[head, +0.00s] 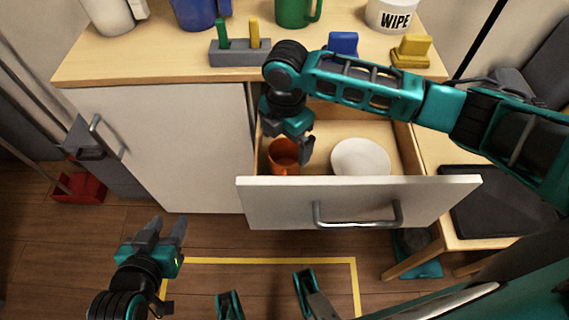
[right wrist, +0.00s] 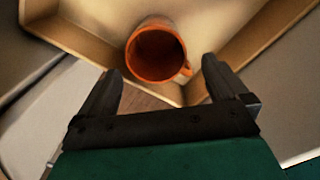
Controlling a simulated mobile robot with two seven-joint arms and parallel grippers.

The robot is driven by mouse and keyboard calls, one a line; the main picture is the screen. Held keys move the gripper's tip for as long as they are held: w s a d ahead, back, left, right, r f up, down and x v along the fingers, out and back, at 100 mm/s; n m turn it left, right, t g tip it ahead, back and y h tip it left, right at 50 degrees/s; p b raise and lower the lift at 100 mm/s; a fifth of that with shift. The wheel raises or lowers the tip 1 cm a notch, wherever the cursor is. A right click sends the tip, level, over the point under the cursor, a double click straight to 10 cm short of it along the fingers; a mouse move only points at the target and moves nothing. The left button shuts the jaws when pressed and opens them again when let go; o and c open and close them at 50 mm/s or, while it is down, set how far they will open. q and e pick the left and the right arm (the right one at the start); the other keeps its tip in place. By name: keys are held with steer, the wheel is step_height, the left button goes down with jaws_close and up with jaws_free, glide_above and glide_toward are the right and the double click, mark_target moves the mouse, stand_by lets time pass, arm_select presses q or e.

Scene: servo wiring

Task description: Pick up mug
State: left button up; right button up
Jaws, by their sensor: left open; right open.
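An orange mug (head: 283,158) stands in the open drawer (head: 345,205), at its left side. The right wrist view shows the mug (right wrist: 156,50) from above, its opening toward the camera and its handle at the lower right. My right gripper (head: 292,150) points down over the drawer at the mug and partly covers it. In the right wrist view the right gripper (right wrist: 162,72) has its fingers apart, with nothing between the tips and the mug just beyond them. My left gripper (head: 168,225) is open and empty over the floor, left of the drawer.
A white bowl or plate (head: 361,157) lies in the drawer right of the mug. The drawer front has a metal handle (head: 358,217). The countertop (head: 165,60) above holds several containers and blocks. A wooden stool (head: 455,230) stands at the right.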

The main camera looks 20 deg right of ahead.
mark_target(284, 160)
step_height(284, 160, down, 3)
steer(key=shift+f+b, duration=0.2)
steer(key=shift+b, duration=0.15)
steer(key=f, duration=0.1)
steer(key=f+b, duration=0.1)
steer(key=f, duration=0.1)
steer(key=f+b, duration=0.1)
steer(key=f, duration=0.1)
steer(key=shift+w+f, duration=0.15)
steer(key=shift+w, duration=0.1)
steer(key=shift+c, duration=0.5)
steer(key=c, duration=0.9)
